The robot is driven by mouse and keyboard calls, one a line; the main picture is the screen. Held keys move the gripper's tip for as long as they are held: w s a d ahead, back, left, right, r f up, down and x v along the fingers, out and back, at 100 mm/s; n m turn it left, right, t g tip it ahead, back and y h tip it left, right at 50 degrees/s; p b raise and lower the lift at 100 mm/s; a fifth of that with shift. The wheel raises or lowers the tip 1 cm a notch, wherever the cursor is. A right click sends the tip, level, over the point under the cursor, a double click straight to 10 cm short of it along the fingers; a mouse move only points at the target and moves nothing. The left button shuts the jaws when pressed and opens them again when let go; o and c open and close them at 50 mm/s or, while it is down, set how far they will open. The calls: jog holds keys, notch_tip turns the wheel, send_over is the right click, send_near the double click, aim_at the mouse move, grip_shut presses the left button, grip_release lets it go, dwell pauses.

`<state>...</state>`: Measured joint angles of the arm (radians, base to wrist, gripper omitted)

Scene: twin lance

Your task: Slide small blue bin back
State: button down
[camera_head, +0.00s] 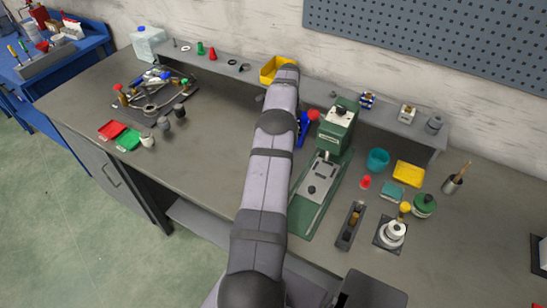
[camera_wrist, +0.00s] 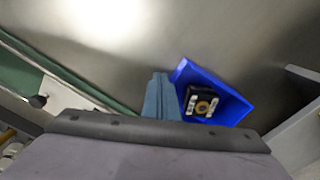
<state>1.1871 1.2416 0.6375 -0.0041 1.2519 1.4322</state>
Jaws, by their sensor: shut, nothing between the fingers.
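The small blue bin (camera_wrist: 235,97) lies on the grey bench in the wrist view, with a dark block bearing a round ring inside it. My gripper (camera_wrist: 159,82) is shut and empty, its tips close beside the bin's left wall; I cannot tell whether they touch. In the head view my arm hides the gripper and most of that area. A small blue patch (camera_head: 302,125) shows just right of my arm, likely part of the bin.
The green press (camera_head: 335,130) stands right of my arm, with a red knob (camera_head: 313,115) near the blue patch. A yellow bin (camera_head: 270,70) sits on the raised back shelf (camera_head: 225,62).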

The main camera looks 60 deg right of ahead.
jog(key=shift+r, duration=0.55)
jog(key=shift+r+p, duration=1.35)
jog(key=shift+r, duration=0.15)
jog(key=shift+r, duration=0.1)
jog(key=shift+r+p, duration=1.25)
jog(key=shift+r, duration=0.15)
